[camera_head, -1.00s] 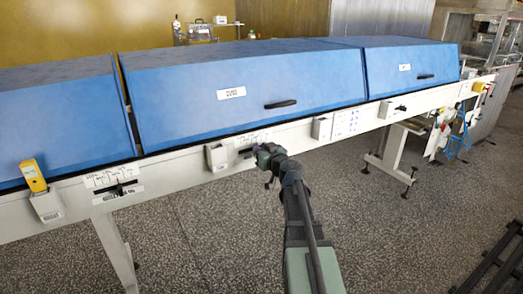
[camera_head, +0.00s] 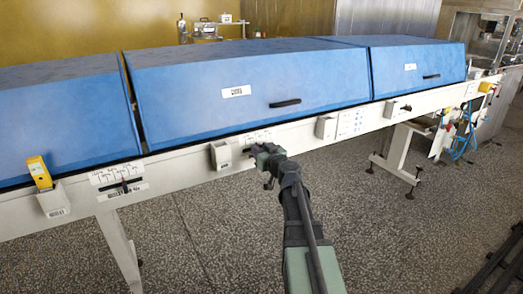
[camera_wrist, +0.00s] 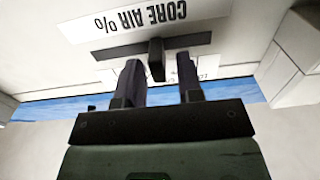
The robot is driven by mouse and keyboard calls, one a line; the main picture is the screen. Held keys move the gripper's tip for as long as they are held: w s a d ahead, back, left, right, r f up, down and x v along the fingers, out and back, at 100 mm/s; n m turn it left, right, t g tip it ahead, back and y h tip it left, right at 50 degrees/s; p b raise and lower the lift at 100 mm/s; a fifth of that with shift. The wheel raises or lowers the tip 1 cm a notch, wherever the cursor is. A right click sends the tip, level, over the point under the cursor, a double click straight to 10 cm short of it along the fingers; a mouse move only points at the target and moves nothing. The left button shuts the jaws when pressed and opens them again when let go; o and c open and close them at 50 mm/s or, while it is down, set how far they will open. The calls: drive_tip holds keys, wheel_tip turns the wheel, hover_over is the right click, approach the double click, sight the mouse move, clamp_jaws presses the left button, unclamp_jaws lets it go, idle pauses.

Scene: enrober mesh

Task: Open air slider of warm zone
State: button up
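My gripper (camera_head: 258,150) is at the white front rail under the middle blue hood. In the wrist view its two dark fingers (camera_wrist: 160,78) are apart. A small dark slider knob (camera_wrist: 156,60) stands between them, with a visible gap on each side. The knob sits on a slot strip (camera_wrist: 150,46) beside a label that reads upside down "CORE AIR %" (camera_wrist: 125,18). In the head view my gripper hides most of this slider. Another slider (camera_head: 124,187) is on the rail at the left, and one (camera_head: 405,108) at the right; their labels are too small to read.
The middle blue hood (camera_head: 200,105) has a dark handle (camera_head: 285,103) and is closed. A white pocket (camera_head: 221,155) is just left of my gripper, another (camera_head: 326,127) to its right. A yellow device (camera_head: 39,171) stands in a left holder (camera_head: 54,201).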

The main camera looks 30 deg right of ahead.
drive_tip(key=s, duration=1)
drive_tip(key=shift+s+a, duration=0.2)
drive_tip(key=shift+s, duration=0.2)
